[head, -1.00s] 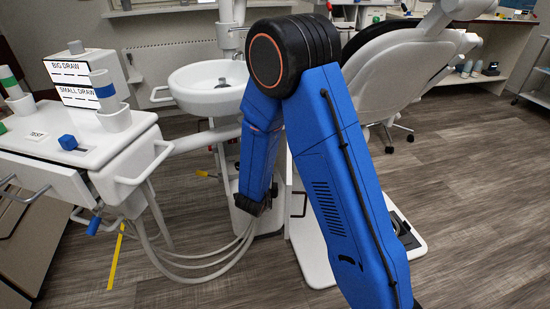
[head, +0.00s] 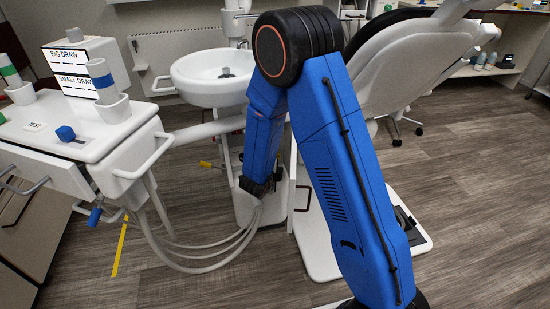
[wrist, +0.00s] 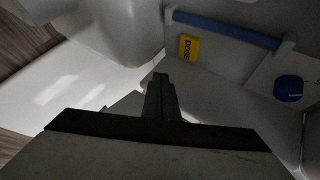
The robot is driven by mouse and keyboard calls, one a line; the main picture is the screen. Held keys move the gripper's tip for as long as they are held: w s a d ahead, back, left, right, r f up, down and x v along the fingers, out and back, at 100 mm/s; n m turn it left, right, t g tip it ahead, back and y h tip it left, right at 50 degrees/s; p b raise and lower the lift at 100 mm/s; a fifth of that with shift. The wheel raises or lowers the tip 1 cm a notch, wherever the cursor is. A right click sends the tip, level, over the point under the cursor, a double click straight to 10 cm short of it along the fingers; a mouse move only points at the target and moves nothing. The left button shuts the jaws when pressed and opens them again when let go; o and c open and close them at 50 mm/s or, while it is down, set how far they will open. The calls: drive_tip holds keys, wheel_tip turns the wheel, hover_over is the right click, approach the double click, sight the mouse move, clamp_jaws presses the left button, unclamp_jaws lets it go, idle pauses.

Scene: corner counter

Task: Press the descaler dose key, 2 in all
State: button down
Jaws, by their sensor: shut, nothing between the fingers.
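A yellow piece marked DOSE (wrist: 187,47) shows in the wrist view, on a grey-white wall just below a blue bar (wrist: 225,28). I cannot tell whether it is the key itself or its label. My gripper (wrist: 160,85) is shut and empty, its fingertips left of and below the yellow piece in the picture. I see no clear contact between them. In the head view my gripper (head: 258,187) points down at the white pedestal under the basin. The DOSE marking cannot be made out in that view.
A blue round knob (wrist: 289,88) sits at the right of the wrist view. In the head view, a white basin (head: 210,78) stands behind my arm, an instrument cart (head: 75,125) with hanging hoses is at left, and a dental chair (head: 410,60) at right. Open floor lies at right.

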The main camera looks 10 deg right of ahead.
drive_tip(key=shift+w, duration=2.7)
drive_tip(key=shift+w, duration=0.15)
drive_tip(key=shift+w, duration=0.25)
drive_tip(key=shift+w, duration=0.6)
idle(0.9)
drive_tip(key=shift+s, duration=1)
drive_tip(key=shift+s, duration=0.1)
drive_tip(key=shift+s, duration=2.45)
